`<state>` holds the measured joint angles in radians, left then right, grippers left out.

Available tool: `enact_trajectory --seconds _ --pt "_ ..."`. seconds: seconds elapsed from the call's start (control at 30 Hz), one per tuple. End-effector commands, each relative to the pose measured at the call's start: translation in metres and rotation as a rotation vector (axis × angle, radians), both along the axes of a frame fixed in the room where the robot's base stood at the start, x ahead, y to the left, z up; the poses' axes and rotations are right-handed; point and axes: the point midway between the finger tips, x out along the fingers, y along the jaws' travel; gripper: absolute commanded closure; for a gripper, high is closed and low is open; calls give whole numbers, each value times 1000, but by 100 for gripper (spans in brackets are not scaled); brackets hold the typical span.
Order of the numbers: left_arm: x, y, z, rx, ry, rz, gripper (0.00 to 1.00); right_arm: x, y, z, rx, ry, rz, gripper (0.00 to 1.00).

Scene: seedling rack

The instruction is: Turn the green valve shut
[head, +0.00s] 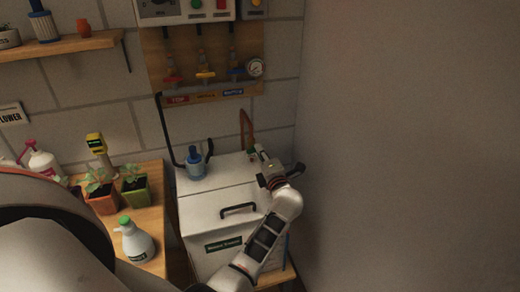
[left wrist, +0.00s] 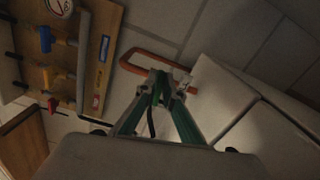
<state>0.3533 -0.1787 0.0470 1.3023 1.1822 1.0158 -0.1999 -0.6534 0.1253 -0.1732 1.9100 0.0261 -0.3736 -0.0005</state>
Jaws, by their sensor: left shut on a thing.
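The green valve (left wrist: 161,88) shows as a small green piece between my fingertips in the left wrist view, mostly covered by them. It sits by an orange-brown pipe (left wrist: 148,51), which also rises behind the white box in the head view (head: 244,122). My left gripper (head: 258,152) is at the back right of the box top, its fingers shut on the valve; it also shows in the left wrist view (left wrist: 162,80). The fingers hide how far the handle is turned. My right gripper is not in view.
The white lidded box (head: 210,213) has a black handle (head: 239,209) and a blue fitting (head: 195,163) on top. Coloured valves hang on a wooden wall board (head: 158,52). A bare wall is close on the right.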

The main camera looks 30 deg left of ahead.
Motion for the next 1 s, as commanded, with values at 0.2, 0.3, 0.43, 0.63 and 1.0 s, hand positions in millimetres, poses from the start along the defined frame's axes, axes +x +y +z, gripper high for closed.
enact_trajectory --seconds 0.2,0.3,0.43,0.63,1.0 --pt "0 1 0 34 37 0 100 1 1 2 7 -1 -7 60" --pt "0 1 0 39 42 0 100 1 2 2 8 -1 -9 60" --pt "0 1 0 41 44 1 100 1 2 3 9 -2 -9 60" --pt "1 1 0 41 43 1 100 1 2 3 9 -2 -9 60" --pt "0 0 0 38 43 0 76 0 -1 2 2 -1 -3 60"
